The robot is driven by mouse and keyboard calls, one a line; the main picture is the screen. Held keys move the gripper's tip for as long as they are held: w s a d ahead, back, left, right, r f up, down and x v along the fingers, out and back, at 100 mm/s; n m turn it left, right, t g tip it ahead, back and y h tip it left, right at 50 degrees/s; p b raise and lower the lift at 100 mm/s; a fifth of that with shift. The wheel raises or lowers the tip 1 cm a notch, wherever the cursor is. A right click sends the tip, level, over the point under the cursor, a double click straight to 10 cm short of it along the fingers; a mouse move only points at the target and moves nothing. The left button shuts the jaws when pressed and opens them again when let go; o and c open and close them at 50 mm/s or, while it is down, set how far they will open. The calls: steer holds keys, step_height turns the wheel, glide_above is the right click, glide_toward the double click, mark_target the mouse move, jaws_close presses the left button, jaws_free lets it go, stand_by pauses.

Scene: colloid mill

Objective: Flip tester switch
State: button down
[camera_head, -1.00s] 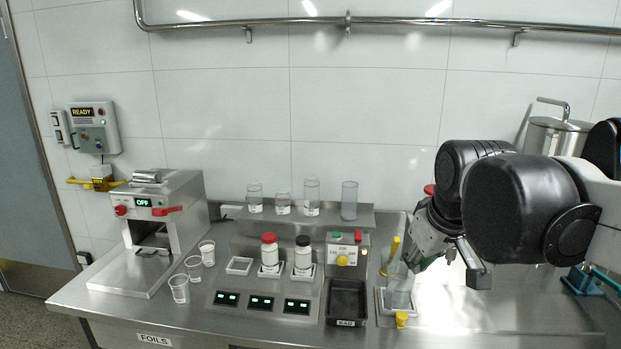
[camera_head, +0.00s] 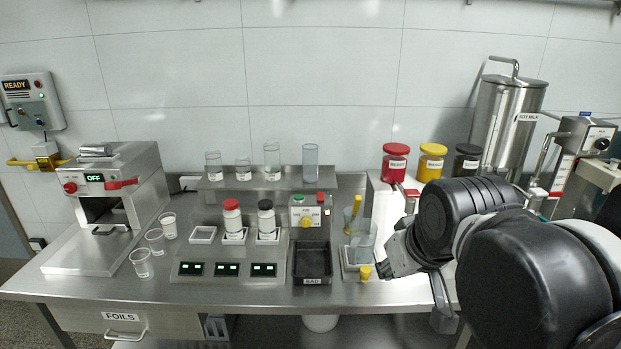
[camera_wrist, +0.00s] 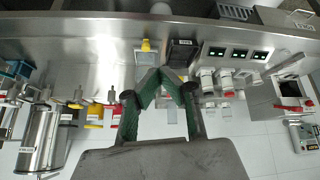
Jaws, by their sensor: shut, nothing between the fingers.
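No label reading "tester" is legible, so I cannot tell which switch is the tester's. A steel machine with a dark display reading OFF and red handles (camera_head: 118,182) stands at the left of the bench. A small control box (camera_head: 311,213) with a yellow knob and green and red buttons stands mid-bench. A grey wall box (camera_head: 34,105) marked READY has small controls. My gripper (camera_head: 383,268) is shut and empty, beside the clear container (camera_head: 362,243) at the right. In the wrist view, my gripper (camera_wrist: 160,72) has its dark green fingertips together.
A black BAD tray (camera_head: 312,263) lies near the front edge. Red, yellow and black jars (camera_head: 432,160) and a steel tank (camera_head: 503,122) are at the right. Clear beakers line a raised shelf (camera_head: 232,182).

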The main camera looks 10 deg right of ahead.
steer(key=w+a+r+n+g+p, duration=0.1)
steer(key=w+r+n, duration=0.4)
steer(key=w, duration=0.9)
steer(key=w+r+n+g+p, duration=0.15)
steer(key=w+r, duration=0.55)
steer(key=w, duration=0.7)
steer(key=n+g+p, duration=0.2)
steer(key=n, duration=0.7)
glide_above(321, 197)
step_height(321, 197, down, 11)
steer(key=f, duration=0.4)
steer(key=w+f+p, duration=0.1)
steer(key=f, duration=0.4)
steer(key=w+f+p, duration=0.1)
steer(key=f, duration=0.3)
steer(key=shift+w+f, duration=0.15)
steer(key=shift+w, duration=0.1)
steer(key=shift+a+g, duration=0.1)
steer(key=shift+g, duration=0.15)
